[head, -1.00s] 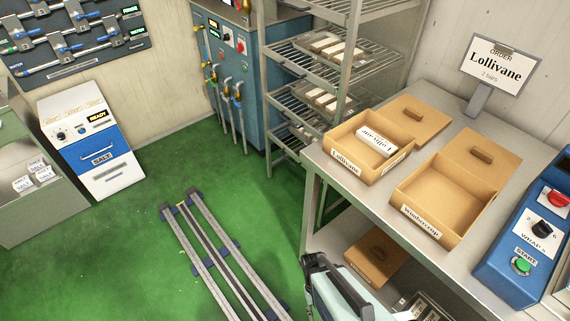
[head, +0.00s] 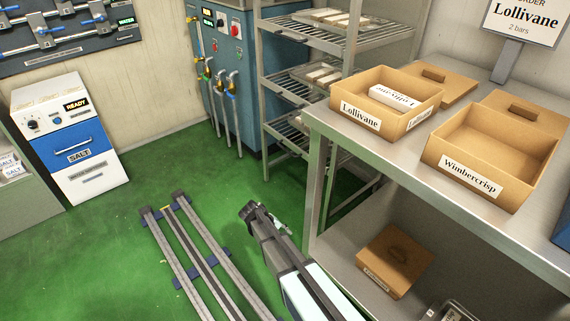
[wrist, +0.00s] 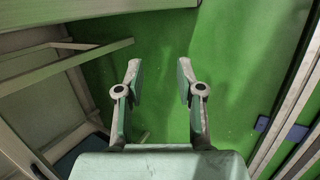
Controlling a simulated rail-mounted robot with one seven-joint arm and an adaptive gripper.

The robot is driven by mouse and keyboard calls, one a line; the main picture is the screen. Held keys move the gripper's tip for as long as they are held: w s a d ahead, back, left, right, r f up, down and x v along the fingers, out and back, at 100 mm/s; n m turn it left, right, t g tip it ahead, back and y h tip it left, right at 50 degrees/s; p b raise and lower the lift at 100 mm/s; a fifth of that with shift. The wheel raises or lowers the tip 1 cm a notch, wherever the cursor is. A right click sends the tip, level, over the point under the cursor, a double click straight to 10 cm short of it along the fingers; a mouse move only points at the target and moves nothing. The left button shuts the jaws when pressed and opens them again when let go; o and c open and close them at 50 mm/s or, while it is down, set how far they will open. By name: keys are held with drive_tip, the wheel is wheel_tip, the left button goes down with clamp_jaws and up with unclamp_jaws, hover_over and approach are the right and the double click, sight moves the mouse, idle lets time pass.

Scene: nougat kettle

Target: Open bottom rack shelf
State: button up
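The metal rack (head: 259,72) stands at the back, beyond the table. Its upper and middle wire shelves hold pale bars. The lowest shelf that I can make out (head: 283,131) is partly hidden by the rack post and the table. My gripper (head: 268,213) is over the green floor, left of the table and in front of the rack, apart from both. In the wrist view my gripper (wrist: 158,78) is open, with only green floor between its fingers.
The steel table (head: 335,118) carries a Lollivane box (head: 400,125) holding one bar and an empty Wimbercrisp box (head: 470,190). A closed box (head: 395,265) sits on its under-shelf. Floor rails (head: 190,250) run at left. Green floor lies clear before the rack.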

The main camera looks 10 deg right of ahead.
drive_tip(key=w+a+t+h+b, duration=0.1)
drive_tip(key=w+a+t+b, duration=0.3)
drive_tip(key=w, duration=0.7)
drive_tip(key=n+t+h+b, duration=0.1)
drive_tip(key=t+h+b, duration=0.2)
drive_tip(key=h+b, duration=0.3)
approach(285, 149)
drive_tip(key=b+x, duration=0.5)
drive_tip(key=x, duration=0.5)
drive_tip(key=shift+w+f, duration=0.25)
clamp_jaws()
